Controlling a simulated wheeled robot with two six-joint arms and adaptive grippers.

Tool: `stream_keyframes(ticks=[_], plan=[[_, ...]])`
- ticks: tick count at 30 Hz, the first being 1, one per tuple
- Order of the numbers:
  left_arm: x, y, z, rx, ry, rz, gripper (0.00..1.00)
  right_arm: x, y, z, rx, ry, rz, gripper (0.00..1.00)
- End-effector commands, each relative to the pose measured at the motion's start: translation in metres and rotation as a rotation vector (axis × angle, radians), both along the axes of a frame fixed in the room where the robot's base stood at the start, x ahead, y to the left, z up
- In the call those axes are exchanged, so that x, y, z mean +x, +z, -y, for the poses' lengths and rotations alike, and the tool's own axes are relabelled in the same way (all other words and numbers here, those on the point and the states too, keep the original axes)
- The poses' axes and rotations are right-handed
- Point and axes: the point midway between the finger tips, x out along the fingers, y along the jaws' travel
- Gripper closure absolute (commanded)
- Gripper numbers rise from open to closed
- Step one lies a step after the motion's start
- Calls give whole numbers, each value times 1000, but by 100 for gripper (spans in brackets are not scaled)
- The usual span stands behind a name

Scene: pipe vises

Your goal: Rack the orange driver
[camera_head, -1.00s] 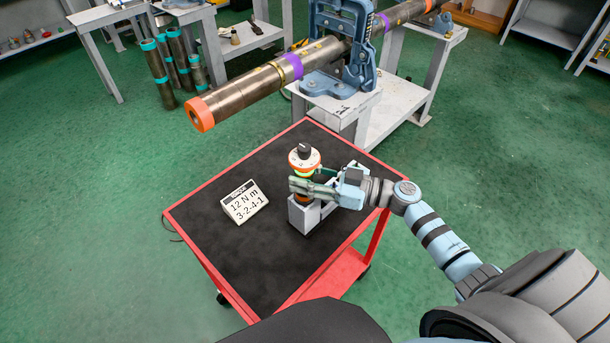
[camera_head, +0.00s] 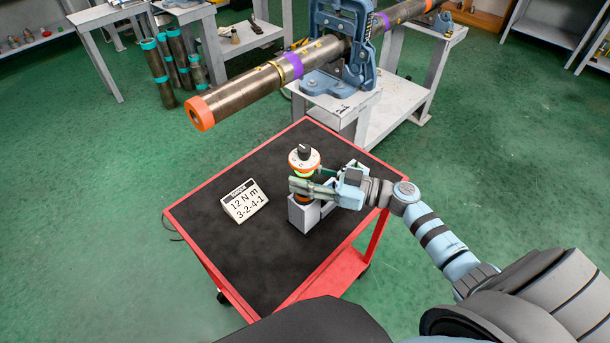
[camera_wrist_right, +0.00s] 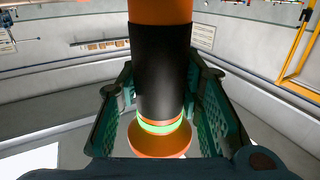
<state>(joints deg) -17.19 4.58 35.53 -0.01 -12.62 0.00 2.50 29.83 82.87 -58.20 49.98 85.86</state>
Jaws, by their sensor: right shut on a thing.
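The orange driver (camera_head: 304,158) stands upright over a grey block-shaped rack (camera_head: 303,216) on the cart. It has an orange and white top with a black knob, and a green ring shows below. My right gripper (camera_head: 300,187) is shut around the driver's body from the right. In the right wrist view the driver's black grip (camera_wrist_right: 160,75) lies between the two green finger pads, with a green ring and an orange flange below it. The gripper hides part of the driver, and I cannot tell whether its lower end sits in the rack. My left gripper is not in view.
The driver is above a red-edged cart with a black top (camera_head: 250,270). A white card (camera_head: 244,201) reading "12 N m 3-2-4-1" stands left of the rack. Behind, a long pipe (camera_head: 240,97) in a blue vise (camera_head: 343,45) overhangs toward the cart. The cart's front left is clear.

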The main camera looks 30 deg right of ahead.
Motion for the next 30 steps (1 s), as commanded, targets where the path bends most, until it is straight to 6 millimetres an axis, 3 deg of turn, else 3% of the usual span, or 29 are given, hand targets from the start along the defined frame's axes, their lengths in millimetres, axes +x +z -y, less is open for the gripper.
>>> stream_keyframes(ticks=[10,11,15,25,30], plan=[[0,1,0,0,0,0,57,-1,-1,0,1,1,-4,100],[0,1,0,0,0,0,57,-1,-1,0,1,1,-4,65],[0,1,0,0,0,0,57,-1,-1,0,0,1,-3,43],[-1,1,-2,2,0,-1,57,-2,-2,2,-2,0,-5,43],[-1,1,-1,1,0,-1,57,-22,-3,23,-7,1,-8,43]])
